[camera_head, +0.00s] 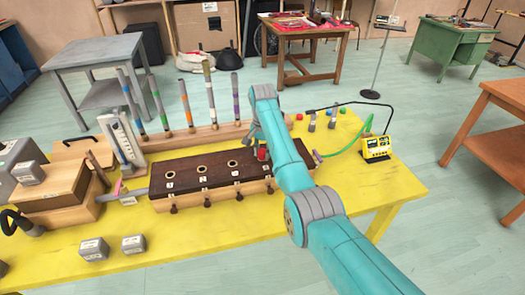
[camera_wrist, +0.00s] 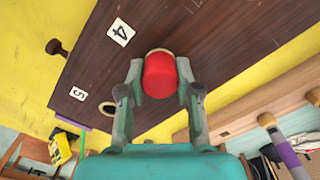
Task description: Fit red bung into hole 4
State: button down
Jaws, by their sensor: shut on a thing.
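The red bung (camera_wrist: 158,76) is between the two fingers of my gripper (camera_wrist: 160,72), which is shut on it. In the head view the red bung (camera_head: 262,153) shows beside my arm, over the dark wooden top (camera_head: 215,171) of a long box. In the wrist view a pale rim of hole 4 (camera_wrist: 160,51) shows past the bung's far edge, next to the label 4 (camera_wrist: 121,32). The bung covers most of that hole; I cannot tell whether its end is inside. Open hole 5 (camera_wrist: 107,108) lies beside it, with its label 5 (camera_wrist: 78,94).
Coloured tubes (camera_head: 185,104) stand in a wooden rack (camera_head: 195,137) behind the box. Small coloured pieces (camera_head: 312,122) and a yellow device (camera_head: 376,147) are at the right. Grey blocks (camera_head: 95,249) lie at the front left. The yellow table's front (camera_head: 215,228) is mostly clear.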

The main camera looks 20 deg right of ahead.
aim_at(262, 150)
jog(key=shift+f, duration=0.1)
jog(key=c, duration=0.7)
grip_release()
notch_tip(262, 150, up, 12)
jog(key=shift+f, duration=0.1)
